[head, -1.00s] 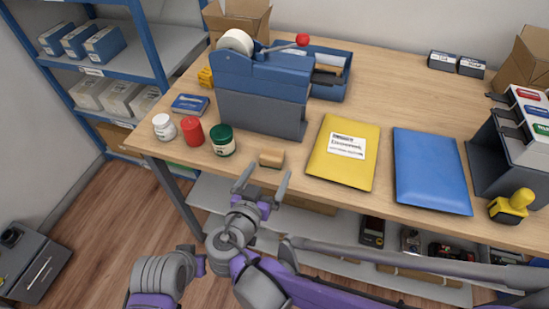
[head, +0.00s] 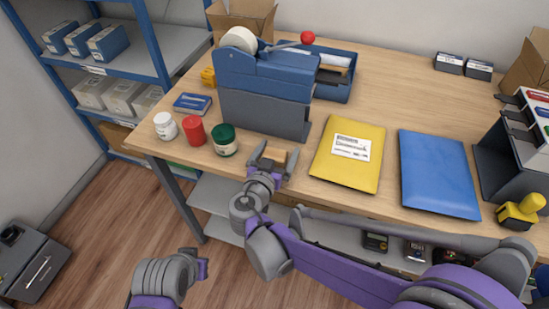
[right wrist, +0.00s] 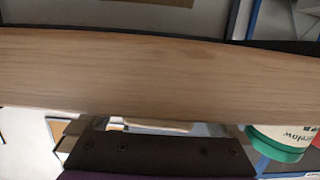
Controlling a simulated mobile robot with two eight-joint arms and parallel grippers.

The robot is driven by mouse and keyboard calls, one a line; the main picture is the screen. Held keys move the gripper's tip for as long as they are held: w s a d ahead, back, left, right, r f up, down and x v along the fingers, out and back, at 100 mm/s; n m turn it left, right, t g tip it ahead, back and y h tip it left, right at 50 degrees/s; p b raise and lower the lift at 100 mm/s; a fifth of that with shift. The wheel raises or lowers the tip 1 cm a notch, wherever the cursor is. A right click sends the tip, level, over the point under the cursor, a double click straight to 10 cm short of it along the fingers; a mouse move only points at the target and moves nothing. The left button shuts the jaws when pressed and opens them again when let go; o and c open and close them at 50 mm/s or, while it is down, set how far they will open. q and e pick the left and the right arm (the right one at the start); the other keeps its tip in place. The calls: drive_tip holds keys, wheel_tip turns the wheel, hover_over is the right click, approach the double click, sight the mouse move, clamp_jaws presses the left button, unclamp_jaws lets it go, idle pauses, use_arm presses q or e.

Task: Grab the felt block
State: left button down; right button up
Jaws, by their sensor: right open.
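The felt block (head: 275,154) is a small tan block on the counter near its front edge, between the green-lidded jar and the yellow envelope. My right gripper (head: 275,160) is open, with one finger on each side of the block in the head view. I cannot tell if the fingers touch it. The gripper partly hides the block's near side. In the right wrist view, a pale strip between the fingers (right wrist: 160,126) may be the block, but it is mostly hidden. A grey and purple part of my own stands at the lower left; no left fingers show.
The green-lidded jar (head: 224,140), red jar (head: 194,131) and white jar (head: 165,126) stand left of the gripper. The blue tape dispenser (head: 265,90) is behind. The yellow envelope (head: 348,155) and blue envelope (head: 438,174) lie to the right. The back middle of the counter is clear.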

drive_tip(key=c, duration=1.3)
drive_tip(key=shift+r, duration=0.1)
